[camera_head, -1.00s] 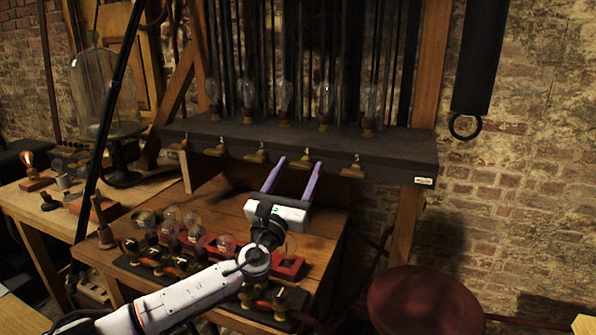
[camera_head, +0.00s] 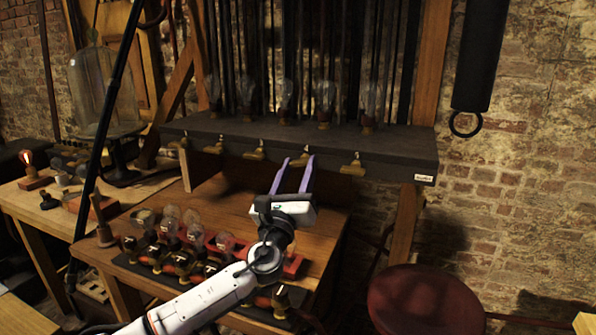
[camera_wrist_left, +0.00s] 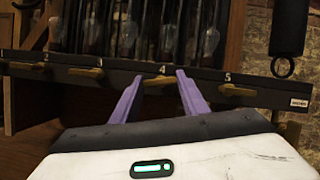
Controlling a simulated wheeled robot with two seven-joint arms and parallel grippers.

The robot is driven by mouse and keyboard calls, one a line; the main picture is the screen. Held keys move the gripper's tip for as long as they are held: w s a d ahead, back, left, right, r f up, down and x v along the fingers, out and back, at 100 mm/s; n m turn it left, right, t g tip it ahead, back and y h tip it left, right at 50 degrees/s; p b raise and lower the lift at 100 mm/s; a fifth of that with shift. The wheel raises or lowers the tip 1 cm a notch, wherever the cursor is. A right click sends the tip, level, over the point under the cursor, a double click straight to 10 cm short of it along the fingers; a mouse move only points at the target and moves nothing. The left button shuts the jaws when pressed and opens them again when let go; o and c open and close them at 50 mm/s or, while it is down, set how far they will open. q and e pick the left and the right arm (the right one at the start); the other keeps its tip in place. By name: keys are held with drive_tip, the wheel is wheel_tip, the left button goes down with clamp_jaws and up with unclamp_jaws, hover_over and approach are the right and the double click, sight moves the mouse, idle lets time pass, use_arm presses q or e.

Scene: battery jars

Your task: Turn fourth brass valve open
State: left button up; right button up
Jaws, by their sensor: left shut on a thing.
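The fourth brass valve (camera_wrist_left: 157,82) sits below the number 4 on the front face of the dark shelf (camera_wrist_left: 115,76). In the left wrist view its handle lies roughly level, with its ends partly covered by the purple fingers. My left gripper (camera_head: 299,161) reaches up to the shelf front, and its two fingers are shut on the fourth valve, one on either side. The fifth valve (camera_wrist_left: 238,90) is to the right, and the third valve (camera_wrist_left: 87,72) is to the left. My right gripper is not in view.
Several glass bulbs (camera_head: 325,98) stand on the shelf above the valves. A wooden table below holds dark racks with bulbs (camera_head: 194,232). A round red stool (camera_head: 428,302) stands at the lower right, and a dark cylinder (camera_head: 478,55) hangs at the upper right.

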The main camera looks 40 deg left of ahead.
use_arm(q)
drive_tip(key=n+g+y, duration=0.1)
drive_tip(key=n+y, duration=0.1)
drive_tip(key=n, duration=0.2)
drive_tip(key=shift+d, duration=0.15)
drive_tip(key=n+g, duration=0.1)
drive_tip(key=n, duration=0.1)
drive_tip(key=n+g+y, duration=0.1)
drive_tip(key=n, duration=0.2)
drive_tip(key=shift+r+p, duration=0.1)
drive_tip(key=shift+p, duration=0.25)
drive_tip(key=n+g+p, duration=0.1)
drive_tip(key=n, duration=0.2)
drive_tip(key=n+g+p, duration=0.1)
drive_tip(key=n, duration=0.2)
drive_tip(key=shift+d+r+y, duration=0.1)
drive_tip(key=shift+r+y, duration=0.1)
drive_tip(key=shift+y, duration=0.2)
drive_tip(key=shift+n+g+p, duration=0.8)
drive_tip(key=shift+n, duration=0.8)
drive_tip(key=o, duration=1.1)
drive_tip(key=shift+c, duration=0.2)
drive_tip(key=b+v, duration=0.1)
drive_tip(key=v, duration=0.9)
drive_tip(key=shift+s, duration=0.15)
drive_tip(key=shift+r, duration=0.1)
